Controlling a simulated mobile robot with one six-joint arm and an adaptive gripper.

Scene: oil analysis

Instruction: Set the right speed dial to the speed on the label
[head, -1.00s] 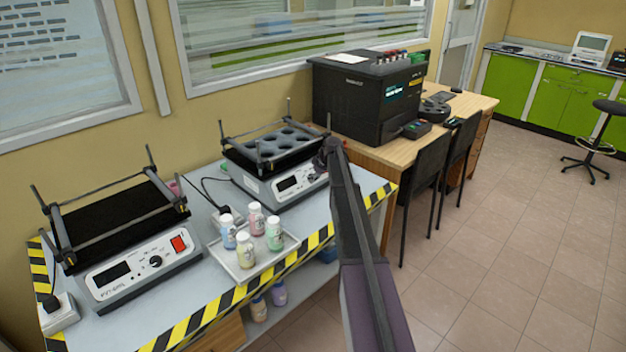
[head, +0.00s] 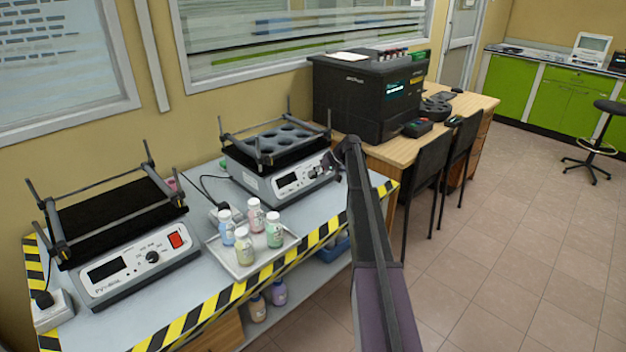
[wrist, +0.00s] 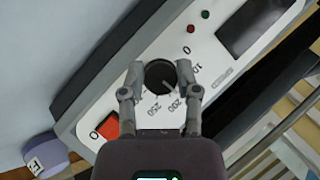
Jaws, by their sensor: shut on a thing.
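The right shaker (head: 262,188) stands at the far end of the bench, its control panel facing the front. Its black speed dial (wrist: 159,75) shows in the wrist view between my two fingers, with 200 and 250 printed beside it. A light mark on the dial appears to lie towards the 200. My gripper (wrist: 160,78) is shut on the dial, one finger on each side. In the head view my gripper (head: 326,166) is small and partly hides the dial. The speed label cannot be made out in these frames.
The left shaker (head: 122,262) stands nearer on the bench. A tray (head: 246,270) with several capped bottles lies between the shakers near the striped edge. A red switch (wrist: 112,128) sits beside the dial. A black machine (head: 350,100) stands on the wooden desk beyond.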

